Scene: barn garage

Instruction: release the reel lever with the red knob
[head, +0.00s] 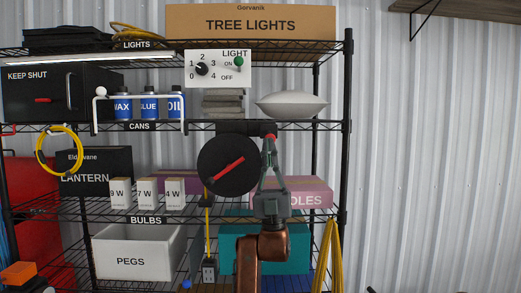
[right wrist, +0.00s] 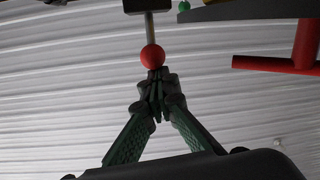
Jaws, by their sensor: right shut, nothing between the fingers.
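The black reel (head: 215,155) hangs under the cans shelf, with a red bar handle (head: 228,167) on its face. The handle also shows at the right of the right wrist view (right wrist: 270,64). The reel lever's red knob (right wrist: 152,57) sits on a grey rod (right wrist: 150,28) below a dark block. In the head view the knob is small and partly hidden at the top of my right gripper (head: 269,147). My right gripper (right wrist: 156,82) is shut and empty. Its fingertips are right at the knob's underside; I cannot tell whether they touch it. My left gripper is not in view.
A yellow cord (head: 207,225) hangs below the reel to a dark socket block (head: 209,268). A pink box (head: 310,190) and a teal bin (head: 235,255) stand behind my right arm. Free room lies right of the rack.

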